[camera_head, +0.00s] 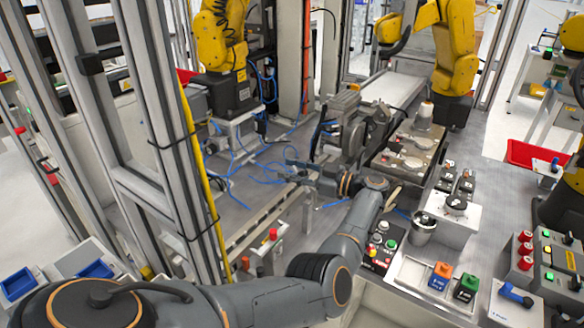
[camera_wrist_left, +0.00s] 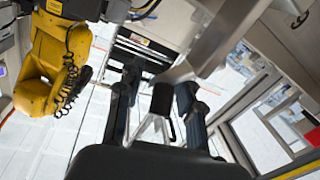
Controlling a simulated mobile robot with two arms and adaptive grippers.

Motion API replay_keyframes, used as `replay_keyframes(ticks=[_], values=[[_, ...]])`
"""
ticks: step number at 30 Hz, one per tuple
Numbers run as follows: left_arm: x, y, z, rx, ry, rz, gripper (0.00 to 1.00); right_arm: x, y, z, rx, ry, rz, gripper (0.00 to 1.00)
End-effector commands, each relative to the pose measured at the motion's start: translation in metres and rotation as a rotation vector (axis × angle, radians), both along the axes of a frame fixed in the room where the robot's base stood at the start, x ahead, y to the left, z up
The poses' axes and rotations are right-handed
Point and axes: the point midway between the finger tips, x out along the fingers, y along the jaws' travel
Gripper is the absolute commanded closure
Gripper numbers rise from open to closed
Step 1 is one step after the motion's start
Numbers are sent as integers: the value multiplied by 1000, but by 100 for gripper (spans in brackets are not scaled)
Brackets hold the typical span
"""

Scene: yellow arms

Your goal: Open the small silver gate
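My left arm reaches in from the lower left of the head view. Its gripper (camera_head: 292,166) is at mid-picture, above the grey bench, pointing left. In the left wrist view, the two dark fingers of this gripper (camera_wrist_left: 158,100) stand apart. A silver bar (camera_wrist_left: 215,45) slants down from the upper right towards the gap between them, with a dark end piece (camera_wrist_left: 163,98). I cannot tell whether this bar is part of the small silver gate, nor whether it touches the fingers. No gate stands out clearly in the head view. My right gripper is not in view.
A yellow robot arm (camera_head: 222,40) stands behind on the left, another (camera_head: 455,45) on the right. A grey metal machine (camera_head: 358,125) stands just beyond my gripper. Tall aluminium posts (camera_head: 150,90) rise on the left. A button box (camera_head: 380,245) and small blocks (camera_head: 440,275) stand at the right.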

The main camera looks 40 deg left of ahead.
Motion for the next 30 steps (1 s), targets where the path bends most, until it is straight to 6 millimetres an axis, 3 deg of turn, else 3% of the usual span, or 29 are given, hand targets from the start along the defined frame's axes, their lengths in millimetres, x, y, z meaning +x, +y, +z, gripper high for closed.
replay_keyframes(ticks=[4,9,30], values=[[0,0,0,0,0,0,66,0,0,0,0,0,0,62],[0,0,0,0,0,1,100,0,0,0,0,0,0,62],[-2,3,-5,5,3,8,100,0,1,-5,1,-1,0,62]])
